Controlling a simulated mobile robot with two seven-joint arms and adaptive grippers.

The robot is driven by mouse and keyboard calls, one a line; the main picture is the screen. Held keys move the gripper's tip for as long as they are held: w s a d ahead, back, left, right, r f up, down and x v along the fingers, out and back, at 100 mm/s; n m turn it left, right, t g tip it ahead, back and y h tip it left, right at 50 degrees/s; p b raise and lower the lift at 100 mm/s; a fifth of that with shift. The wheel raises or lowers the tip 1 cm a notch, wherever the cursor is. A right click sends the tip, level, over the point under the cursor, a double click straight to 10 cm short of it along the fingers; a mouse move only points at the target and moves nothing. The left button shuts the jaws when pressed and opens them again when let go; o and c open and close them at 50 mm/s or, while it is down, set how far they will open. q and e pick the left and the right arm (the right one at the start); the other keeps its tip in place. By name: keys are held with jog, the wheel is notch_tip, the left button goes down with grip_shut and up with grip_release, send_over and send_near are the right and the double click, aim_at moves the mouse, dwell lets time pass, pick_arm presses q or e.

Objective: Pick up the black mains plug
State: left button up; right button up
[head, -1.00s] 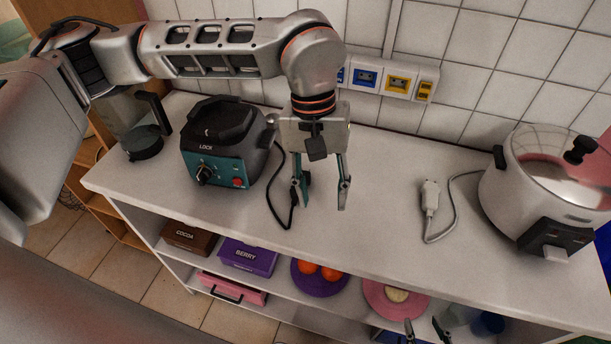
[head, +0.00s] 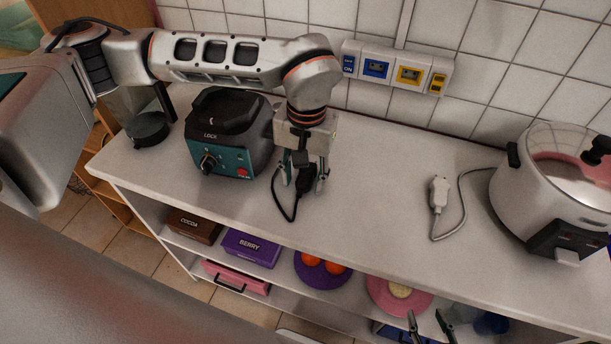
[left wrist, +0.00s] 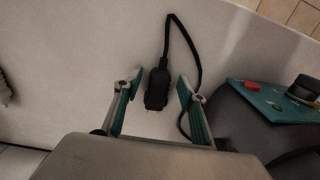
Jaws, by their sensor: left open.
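The black mains plug (left wrist: 157,88) lies on the white worktop with its black cable attached. In the left wrist view it sits between the two teal-padded fingers of my left gripper (left wrist: 160,90), with a gap on each side. In the head view the plug (head: 305,181) shows between the fingers of my left gripper (head: 304,178), which is open and pointing down. My right gripper (head: 429,330) shows at the bottom edge in front of the shelf, its two fingertips apart.
A black and teal blender base (head: 228,130) stands just left of my left gripper. A white plug (head: 438,193) and a rice cooker (head: 555,190) are to the right. Wall sockets (head: 395,68) are behind. The worktop between the two plugs is clear.

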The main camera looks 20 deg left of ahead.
aim_at(304, 180)
pick_arm(q)
jog(key=shift+f, duration=0.1)
grip_shut()
notch_tip(304, 180, up, 20)
jog(key=p, duration=0.1)
dwell(0.6)
